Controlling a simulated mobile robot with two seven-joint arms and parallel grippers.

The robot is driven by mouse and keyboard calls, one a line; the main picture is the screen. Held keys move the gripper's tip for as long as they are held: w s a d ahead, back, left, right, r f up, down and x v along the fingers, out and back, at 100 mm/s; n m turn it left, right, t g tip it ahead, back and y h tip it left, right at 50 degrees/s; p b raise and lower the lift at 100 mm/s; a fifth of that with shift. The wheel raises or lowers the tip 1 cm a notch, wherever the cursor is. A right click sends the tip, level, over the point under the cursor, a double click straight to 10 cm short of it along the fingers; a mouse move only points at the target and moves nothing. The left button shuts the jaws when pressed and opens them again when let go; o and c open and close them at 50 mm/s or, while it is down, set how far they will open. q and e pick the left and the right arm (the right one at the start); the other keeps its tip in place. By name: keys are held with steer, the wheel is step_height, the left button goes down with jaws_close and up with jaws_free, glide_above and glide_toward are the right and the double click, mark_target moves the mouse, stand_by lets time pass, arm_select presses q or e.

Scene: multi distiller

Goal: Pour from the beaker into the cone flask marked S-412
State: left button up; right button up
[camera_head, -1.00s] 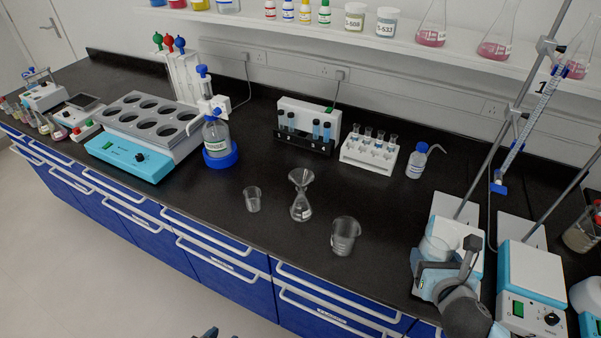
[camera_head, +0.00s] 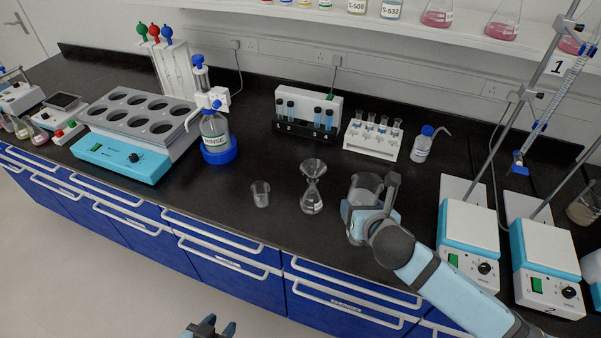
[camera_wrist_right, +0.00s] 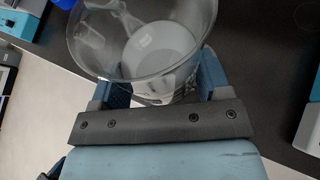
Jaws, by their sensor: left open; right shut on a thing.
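My right gripper (camera_head: 366,212) is shut on a clear glass beaker (camera_head: 367,186), held beside the flask on its right. In the right wrist view the beaker (camera_wrist_right: 150,50) sits between the fingers, with a pale round area at its bottom. A cone flask (camera_head: 312,202) with a glass funnel (camera_head: 313,168) in its neck stands on the black bench, left of the held beaker. Its label is too small to read. My left gripper (camera_head: 212,328) is open and empty at the bottom edge, in front of the bench.
A small beaker (camera_head: 260,194) stands left of the flask. Another beaker, seen on the bench earlier, is largely hidden by my right gripper. Test-tube racks (camera_head: 372,137) and a wash bottle (camera_head: 422,146) stand behind. Hotplates (camera_head: 468,237) with stands are at the right.

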steer(key=w+a+g+y+b, duration=0.2)
steer(key=w+a, duration=0.1)
steer(key=a, duration=0.4)
steer(key=w+a+m+g+y+b, duration=0.1)
steer(key=w+a+g+y, duration=0.1)
steer(key=a, duration=0.5)
steer(key=shift+w+a+f+g+b, duration=0.2)
steer(key=shift+w+a+g+b, duration=0.2)
steer(key=shift+w+g, duration=0.4)
steer(key=shift+w, duration=0.1)
steer(key=shift+r+y+p, duration=0.1)
steer(key=shift+y+p, duration=0.2)
steer(key=shift+p, duration=0.15)
steer(key=shift+r, duration=0.1)
steer(key=shift+r+m+g+p, duration=0.25)
steer(key=shift+m+g+p, duration=0.05)
steer(key=shift+g+p, duration=0.15)
